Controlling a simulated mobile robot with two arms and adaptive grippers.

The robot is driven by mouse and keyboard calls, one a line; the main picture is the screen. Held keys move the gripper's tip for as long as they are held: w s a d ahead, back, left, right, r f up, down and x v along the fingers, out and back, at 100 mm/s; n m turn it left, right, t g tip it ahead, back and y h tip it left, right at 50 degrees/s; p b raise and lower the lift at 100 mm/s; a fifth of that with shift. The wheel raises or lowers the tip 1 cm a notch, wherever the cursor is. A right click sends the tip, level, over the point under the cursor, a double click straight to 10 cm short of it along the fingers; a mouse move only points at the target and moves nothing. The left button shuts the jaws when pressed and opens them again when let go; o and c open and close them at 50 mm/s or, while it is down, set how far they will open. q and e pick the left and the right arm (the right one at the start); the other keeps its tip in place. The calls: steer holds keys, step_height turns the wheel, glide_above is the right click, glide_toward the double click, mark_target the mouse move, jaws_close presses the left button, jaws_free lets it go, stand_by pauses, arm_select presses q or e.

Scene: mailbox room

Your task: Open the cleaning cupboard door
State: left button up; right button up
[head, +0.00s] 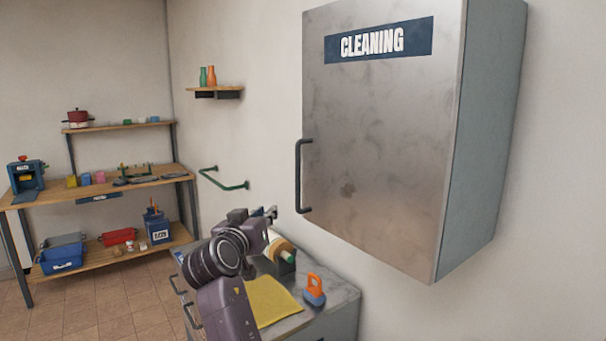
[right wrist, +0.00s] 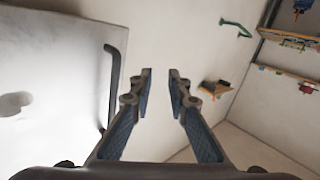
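The cleaning cupboard (head: 485,130) hangs on the wall at the right of the head view. Its grey metal door (head: 390,130) looks shut and carries a dark "CLEANING" label. A dark vertical bar handle (head: 298,178) sits at the door's left edge. My right gripper (head: 272,213) is below and left of the handle, apart from it. In the right wrist view my right gripper (right wrist: 160,75) is open with nothing between its fingers. There the handle (right wrist: 115,80) is left of the fingers, beside the door (right wrist: 50,85). My left gripper is out of view.
Below the cupboard, a low cabinet (head: 335,303) bears a yellow cloth (head: 268,302), an orange-handled brush (head: 315,290) and a tape-like roll (head: 280,248). A green rail (head: 222,180) and a small shelf (head: 215,91) are on the wall. A workbench (head: 110,185) stands at the far left.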

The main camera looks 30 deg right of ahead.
mark_target(297, 170)
steer(key=s+d+r+m+g+h, duration=0.1)
steer(key=s+d+r+m+h, duration=0.3)
steer(key=r, duration=0.6)
steer(key=shift+y, duration=0.8)
steer(key=p+x, duration=0.3)
steer(key=x, duration=0.2)
steer(key=shift+d+r, duration=0.1)
steer(key=shift+d, duration=0.25)
steer(key=shift+w+d, duration=0.3)
steer(key=shift+w, duration=0.1)
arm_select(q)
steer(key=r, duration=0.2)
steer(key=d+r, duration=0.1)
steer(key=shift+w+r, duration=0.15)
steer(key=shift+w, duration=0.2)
arm_select(e)
jaws_close()
